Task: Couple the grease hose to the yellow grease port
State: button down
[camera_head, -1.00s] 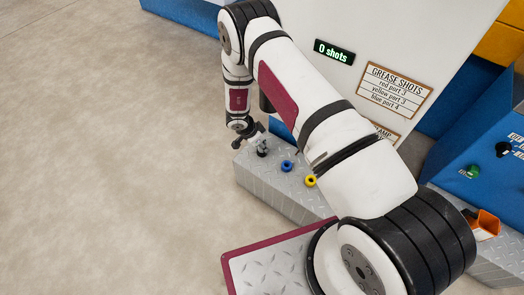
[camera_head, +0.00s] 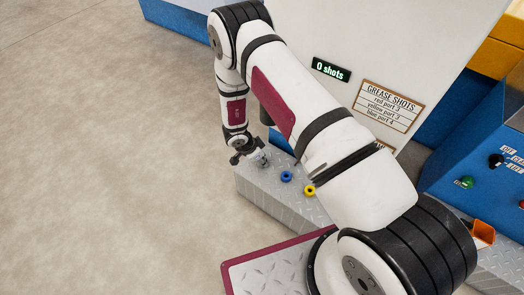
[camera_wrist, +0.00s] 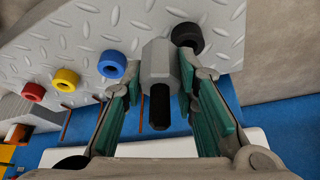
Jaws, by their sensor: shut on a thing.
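My gripper (camera_wrist: 160,85) is shut on the grey hexagonal hose coupling (camera_wrist: 158,62), which has a black stub (camera_wrist: 160,106) pointing towards the wrist. In the head view my gripper (camera_head: 257,158) is over the left end of the grey plate, left of the ports. The yellow grease port (camera_wrist: 66,79) is a ring on the plate, between the red port (camera_wrist: 32,92) and the blue port (camera_wrist: 112,64); the coupling is apart from it. The yellow port (camera_head: 309,190) also shows in the head view. A black ring (camera_wrist: 187,36) stands just behind the coupling.
A white panel bears a "0 shots" display (camera_head: 331,70) and a grease shots card (camera_head: 390,106). A blue console (camera_head: 490,150) with knobs stands at the right. My arm crosses above the plate and hides its right part. Open floor lies at the left.

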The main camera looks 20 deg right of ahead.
jog(key=s+a+r+p, duration=0.1)
jog(key=s+a, duration=0.3)
jog(key=s, duration=0.7)
jog(key=shift+p, duration=0.55)
jog(key=c, duration=2)
grip_release()
jog(key=shift+w+r, duration=0.1)
grip_shut()
